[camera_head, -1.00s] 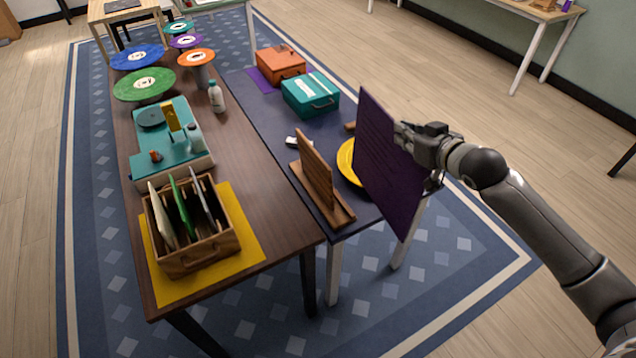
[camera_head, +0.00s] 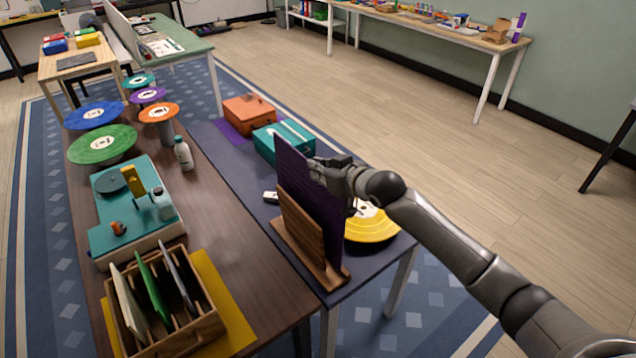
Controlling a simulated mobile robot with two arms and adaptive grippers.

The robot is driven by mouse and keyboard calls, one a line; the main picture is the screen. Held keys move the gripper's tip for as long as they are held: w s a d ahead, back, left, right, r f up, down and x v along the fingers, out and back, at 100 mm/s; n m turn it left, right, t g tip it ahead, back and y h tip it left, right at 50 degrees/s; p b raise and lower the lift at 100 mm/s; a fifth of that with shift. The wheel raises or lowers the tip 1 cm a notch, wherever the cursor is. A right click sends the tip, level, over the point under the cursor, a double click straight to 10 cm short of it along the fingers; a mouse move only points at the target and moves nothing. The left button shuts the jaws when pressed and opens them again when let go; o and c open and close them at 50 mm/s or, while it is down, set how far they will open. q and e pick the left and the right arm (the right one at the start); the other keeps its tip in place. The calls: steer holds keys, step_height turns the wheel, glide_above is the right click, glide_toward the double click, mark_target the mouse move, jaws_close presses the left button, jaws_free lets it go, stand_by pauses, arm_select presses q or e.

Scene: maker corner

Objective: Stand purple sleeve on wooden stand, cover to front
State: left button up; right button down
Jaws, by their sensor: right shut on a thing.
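The purple sleeve (camera_head: 312,185) is upright in the head view, its broad face with faint lines turned partly toward me. My right gripper (camera_head: 322,170) is shut on its upper right edge. The wooden stand (camera_head: 300,232) is on the dark table at the right, with a slanted back board and a ledge at its foot. The sleeve is just behind the back board, which hides its lower left part. I cannot tell whether the sleeve touches the stand. My left gripper is not in view.
A yellow record (camera_head: 372,226) lies right of the stand, partly hidden by my arm. A teal case (camera_head: 284,141) and an orange case (camera_head: 249,112) stand farther back. A wooden crate of sleeves (camera_head: 190,338) and a teal turntable (camera_head: 110,232) occupy the left table.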

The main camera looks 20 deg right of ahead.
step_height(320, 180, down, 3)
steer(key=shift+f+p, duration=0.2)
steer(key=shift+p, duration=0.1)
steer(key=c, duration=1.7)
jaws_free()
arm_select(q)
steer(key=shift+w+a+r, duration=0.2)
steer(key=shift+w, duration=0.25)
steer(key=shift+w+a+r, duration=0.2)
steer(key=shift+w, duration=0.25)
arm_select(e)
steer(key=shift+o, duration=0.3)
steer(key=b+v, duration=0.2)
steer(key=v, duration=0.8)
steer(key=shift+s+d, duration=0.15)
steer(key=shift+s, duration=0.05)
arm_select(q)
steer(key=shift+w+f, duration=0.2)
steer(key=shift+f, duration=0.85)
arm_select(e)
steer(key=shift+v, duration=0.75)
steer(key=shift+r, duration=0.1)
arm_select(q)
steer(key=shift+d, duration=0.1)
